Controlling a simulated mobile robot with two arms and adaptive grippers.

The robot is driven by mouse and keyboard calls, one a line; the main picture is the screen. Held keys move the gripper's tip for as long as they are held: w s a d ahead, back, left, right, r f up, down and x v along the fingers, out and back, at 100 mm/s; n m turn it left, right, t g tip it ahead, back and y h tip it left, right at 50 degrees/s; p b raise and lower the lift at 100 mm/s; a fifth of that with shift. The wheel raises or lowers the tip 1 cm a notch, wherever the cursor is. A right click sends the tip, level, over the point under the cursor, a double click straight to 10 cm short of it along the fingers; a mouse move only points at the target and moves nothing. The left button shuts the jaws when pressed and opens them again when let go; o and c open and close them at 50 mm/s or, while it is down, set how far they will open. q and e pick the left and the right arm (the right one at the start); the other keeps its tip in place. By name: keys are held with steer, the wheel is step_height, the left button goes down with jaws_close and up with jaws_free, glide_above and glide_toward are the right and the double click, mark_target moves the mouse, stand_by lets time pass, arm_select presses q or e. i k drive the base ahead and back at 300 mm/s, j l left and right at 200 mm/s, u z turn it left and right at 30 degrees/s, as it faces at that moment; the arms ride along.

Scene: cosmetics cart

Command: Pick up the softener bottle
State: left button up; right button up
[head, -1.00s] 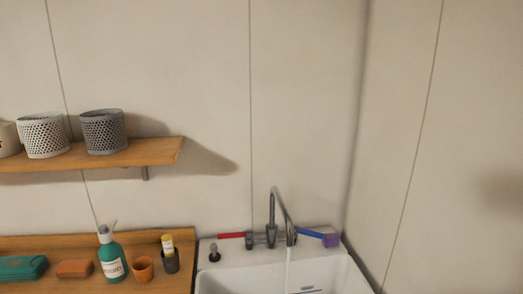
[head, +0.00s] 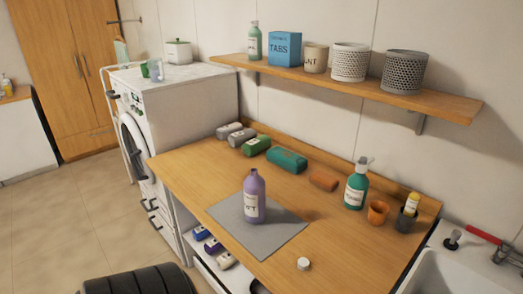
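A purple bottle (head: 254,198) with a white label stands upright on a grey mat (head: 283,238) on the wooden counter. Its neck shows no cap, and a small white cap (head: 303,264) lies on the counter near the front. The label's words are too small to read surely, so I cannot tell for certain that this is the softener bottle. Other bottles in view are a green pump bottle (head: 355,190) at the back right of the counter and a small green bottle (head: 254,42) on the shelf. Neither of my grippers is in view.
Folded cloth-like rolls (head: 256,146), an orange block (head: 323,181) and an orange cup (head: 378,211) line the counter's back. A wall shelf (head: 440,104) overhangs the back. A washing machine (head: 200,96) stands left, a sink (head: 455,272) right. The counter left of the mat is clear.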

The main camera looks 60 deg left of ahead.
mark_target(254, 185)
steer(key=k+u, duration=0.2)
steer(key=u, duration=0.25)
steer(key=k+u, duration=0.15)
steer(key=u, duration=0.35)
